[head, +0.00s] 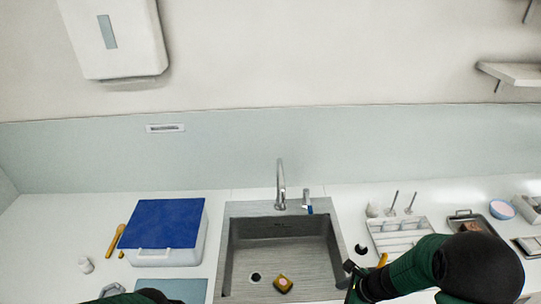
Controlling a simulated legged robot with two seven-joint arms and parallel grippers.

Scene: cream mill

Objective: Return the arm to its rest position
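My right arm comes in from the lower right, with a dark green sleeve and a black joint. Its gripper (352,280) is over the right rim of the grey sink (230,262). The fingers are small and partly out of frame, so I cannot tell whether they are open or shut. Only a dark piece of my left arm shows at the bottom edge on the left, and its gripper is not in view. A yellow-and-brown block (283,284) lies on the sink floor, apart from the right gripper.
A white box with a blue lid (163,223) stands left of the sink. A tap (280,185) rises behind the sink. A white rack (398,238), a metal tray (468,221) and a pink-and-blue bowl (502,209) are on the right counter. A yellow item (382,260) lies beside my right arm.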

